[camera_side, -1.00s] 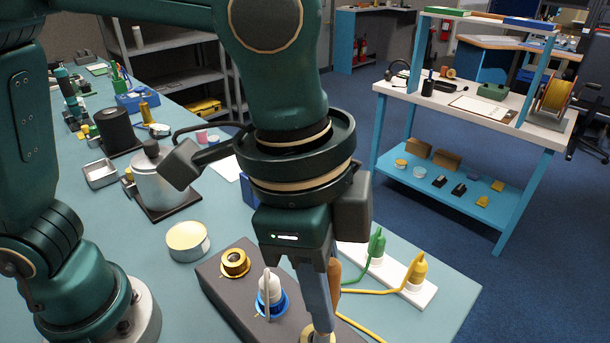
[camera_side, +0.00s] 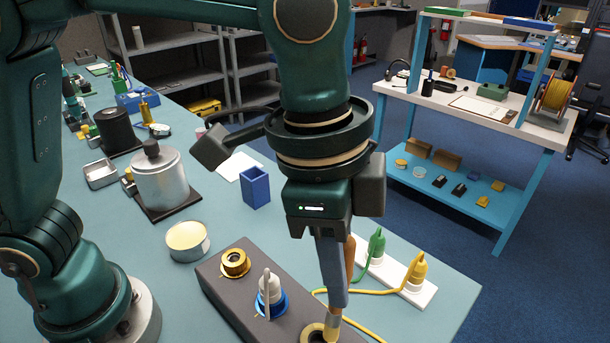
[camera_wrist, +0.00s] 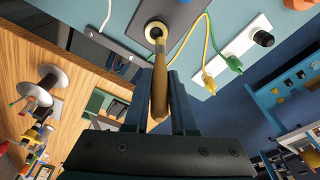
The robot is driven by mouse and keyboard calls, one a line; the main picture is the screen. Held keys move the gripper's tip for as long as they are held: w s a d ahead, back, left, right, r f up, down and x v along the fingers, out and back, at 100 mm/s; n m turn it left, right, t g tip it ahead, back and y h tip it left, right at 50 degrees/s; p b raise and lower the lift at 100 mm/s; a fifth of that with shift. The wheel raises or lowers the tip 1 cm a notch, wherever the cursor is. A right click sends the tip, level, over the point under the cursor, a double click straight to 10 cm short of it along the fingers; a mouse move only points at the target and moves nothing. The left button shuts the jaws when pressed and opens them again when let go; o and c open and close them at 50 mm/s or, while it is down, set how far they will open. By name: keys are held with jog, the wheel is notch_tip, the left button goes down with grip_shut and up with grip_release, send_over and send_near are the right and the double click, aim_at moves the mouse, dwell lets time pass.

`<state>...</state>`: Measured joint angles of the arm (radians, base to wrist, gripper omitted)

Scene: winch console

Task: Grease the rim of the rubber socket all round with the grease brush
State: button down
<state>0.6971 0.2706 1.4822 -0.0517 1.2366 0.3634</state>
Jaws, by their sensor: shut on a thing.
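My gripper (camera_side: 333,298) points down and is shut on the grease brush, whose brown wooden handle (camera_side: 350,258) shows beside the fingers. In the wrist view the handle (camera_wrist: 159,92) lies between the fingers. The brush end (camera_side: 333,326) is at the right side of the round socket with a pale tan rim (camera_side: 311,332), at the near end of the dark grey console (camera_side: 222,290). In the wrist view this socket (camera_wrist: 148,29) has the brush end over its near part. I cannot tell whether bristles touch the rim, or how much grease is on it.
A brass socket (camera_side: 235,261) and a blue socket (camera_side: 272,306) with a white plug stand on the console. An open tin (camera_side: 187,240) of cream stuff is behind it. Green (camera_side: 376,246) and yellow (camera_side: 417,273) plugs with cables stand on a white strip to the right.

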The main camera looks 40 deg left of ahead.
jog(key=s, duration=0.1)
jog(key=s+a, duration=0.1)
jog(key=s, duration=0.1)
jog(key=shift+s+a, duration=0.2)
jog(key=shift+s, duration=0.1)
dwell(1.3)
jog(key=shift+r, duration=2.5)
jog(key=shift+w+r, duration=0.1)
